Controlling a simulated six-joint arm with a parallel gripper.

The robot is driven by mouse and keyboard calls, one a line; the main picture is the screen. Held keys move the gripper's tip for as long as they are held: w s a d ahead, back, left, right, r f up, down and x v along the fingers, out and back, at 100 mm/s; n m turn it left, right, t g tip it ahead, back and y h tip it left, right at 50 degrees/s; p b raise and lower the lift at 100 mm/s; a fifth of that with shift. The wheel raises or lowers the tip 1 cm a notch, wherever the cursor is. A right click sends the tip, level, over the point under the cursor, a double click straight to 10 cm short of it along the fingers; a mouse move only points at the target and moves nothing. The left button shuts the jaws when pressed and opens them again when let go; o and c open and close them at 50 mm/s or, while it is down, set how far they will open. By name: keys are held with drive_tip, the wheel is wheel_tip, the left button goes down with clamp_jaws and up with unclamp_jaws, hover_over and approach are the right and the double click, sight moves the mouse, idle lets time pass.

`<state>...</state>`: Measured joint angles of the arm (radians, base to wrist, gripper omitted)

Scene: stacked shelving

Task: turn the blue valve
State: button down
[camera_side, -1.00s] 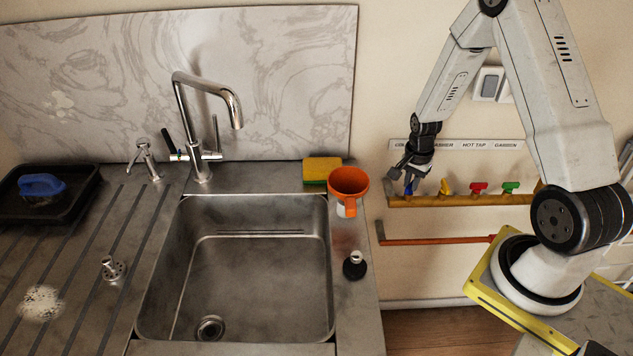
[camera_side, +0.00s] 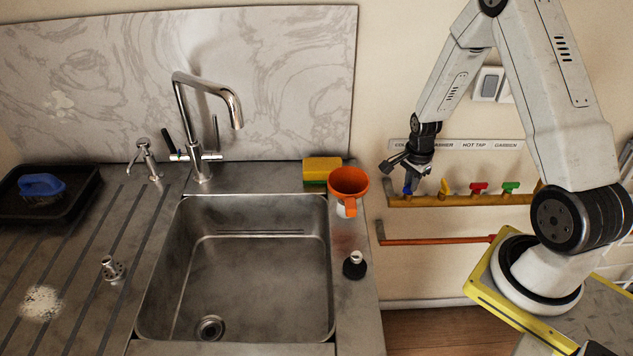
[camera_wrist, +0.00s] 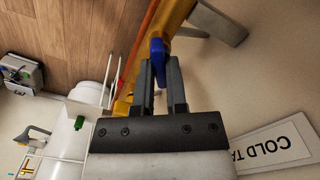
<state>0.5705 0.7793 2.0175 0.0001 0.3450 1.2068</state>
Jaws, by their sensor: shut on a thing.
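The blue valve (camera_wrist: 157,48) is the leftmost of a row of coloured valves on a yellow pipe. In the side view the blue valve (camera_side: 407,189) shows just below my gripper (camera_side: 408,176). In the wrist view my gripper (camera_wrist: 160,72) has its two dark fingers on either side of the blue handle, close together and shut on it. The white label strip above is partly hidden by my arm. In the wrist view a label reading COLD TA (camera_wrist: 268,150) lies to the right.
Yellow (camera_side: 445,187), red (camera_side: 478,187) and green (camera_side: 510,187) valves stand to the right on the same pipe (camera_side: 460,200). An orange pipe (camera_side: 440,240) runs below.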

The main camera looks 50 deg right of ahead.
idle(0.3)
drive_tip(key=shift+m, duration=1.6)
drive_tip(key=shift+m, duration=1.6)
drive_tip(key=c, duration=0.8)
unclamp_jaws()
drive_tip(key=shift+r, duration=0.15)
drive_tip(key=shift+r, duration=2.35)
